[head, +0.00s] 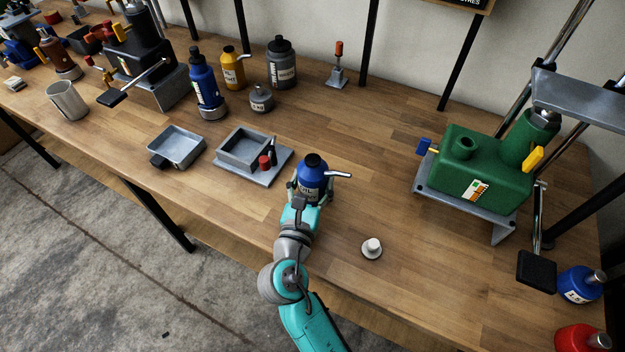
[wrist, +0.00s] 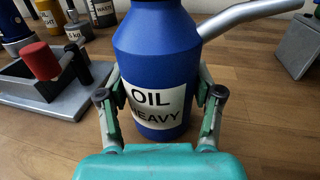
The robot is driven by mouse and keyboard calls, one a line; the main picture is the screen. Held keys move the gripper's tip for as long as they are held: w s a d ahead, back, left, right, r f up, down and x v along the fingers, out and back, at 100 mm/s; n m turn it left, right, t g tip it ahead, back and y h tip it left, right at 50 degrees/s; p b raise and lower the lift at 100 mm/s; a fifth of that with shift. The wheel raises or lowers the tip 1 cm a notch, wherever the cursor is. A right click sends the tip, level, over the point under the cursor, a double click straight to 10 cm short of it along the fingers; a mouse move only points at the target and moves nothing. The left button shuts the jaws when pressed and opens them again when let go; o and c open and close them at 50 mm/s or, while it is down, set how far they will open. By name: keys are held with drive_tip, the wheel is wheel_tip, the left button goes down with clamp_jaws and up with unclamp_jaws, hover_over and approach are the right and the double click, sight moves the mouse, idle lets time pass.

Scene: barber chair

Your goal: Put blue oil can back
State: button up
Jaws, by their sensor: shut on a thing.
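The blue oil can (head: 313,178) has a black cap, a grey spout pointing right and a white label. In the wrist view the can (wrist: 155,60) fills the middle, and its label reads "OIL HEAVY". My gripper (head: 308,200) is shut on the can, one finger on each side of it; the fingers also show in the wrist view (wrist: 160,105). The can is upright. Its base is partly hidden by my gripper, and I cannot tell whether it touches the wooden bench (head: 350,290).
A grey square tray on a plate (head: 225,172) with a red knob stands left of the can. A small white-topped piece (head: 372,248) lies to the right. Farther right is a green tank (head: 490,170). Bottles, including a blue one (head: 204,80), stand at the back left. Bare bench lies behind the can.

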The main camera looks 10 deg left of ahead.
drive_tip(key=shift+f, duration=0.1)
drive_tip(key=o, duration=1.7)
drive_tip(key=shift+s, duration=0.2)
drive_tip(key=s, duration=0.4)
drive_tip(key=s+a, duration=0.1)
drive_tip(key=s, duration=0.6)
drive_tip(key=shift+s+a, duration=0.2)
drive_tip(key=shift+s, duration=0.1)
